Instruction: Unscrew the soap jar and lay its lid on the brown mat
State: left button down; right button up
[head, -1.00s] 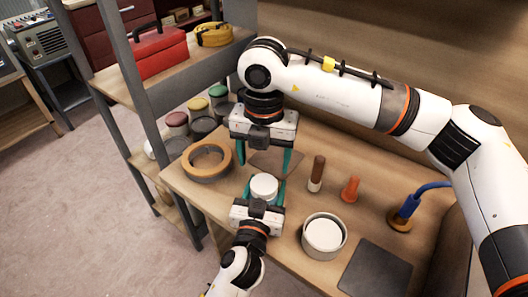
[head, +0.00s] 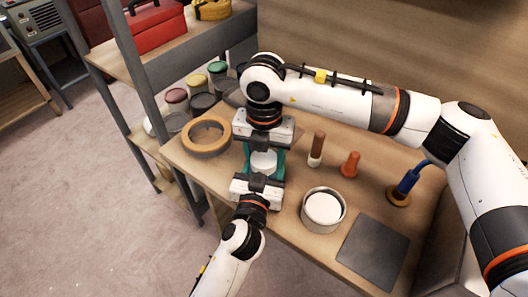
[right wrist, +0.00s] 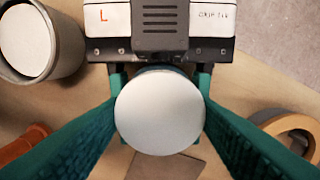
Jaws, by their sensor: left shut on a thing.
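The soap jar (head: 263,164) stands on the bench with its round white lid (right wrist: 160,112) on top, facing up. My left gripper (head: 262,174) is shut on the jar's body from the near side; the body is mostly hidden. My right gripper (head: 264,154) is above the jar, pointing down. Its teal fingers are apart, one on each side of the lid; I cannot tell if they touch it. The brown mat (right wrist: 185,167) shows partly beyond the jar in the right wrist view; in the head view my right gripper largely hides it.
A wooden ring (head: 206,137) lies left of the jar. A brown-handled tool (head: 316,150), an orange cone-like piece (head: 350,164), a white-filled can (head: 323,209), a blue tool (head: 408,182) and a dark grey mat (head: 372,251) are to the right. A shelf post (head: 134,60) stands at left.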

jog(key=c, duration=0.4)
jog(key=shift+o, duration=0.2)
jog(key=n, duration=1.3)
jog(key=shift+r, duration=0.1)
jog(key=n, duration=1.3)
jog(key=shift+n, duration=0.4)
jog(key=shift+r, duration=0.15)
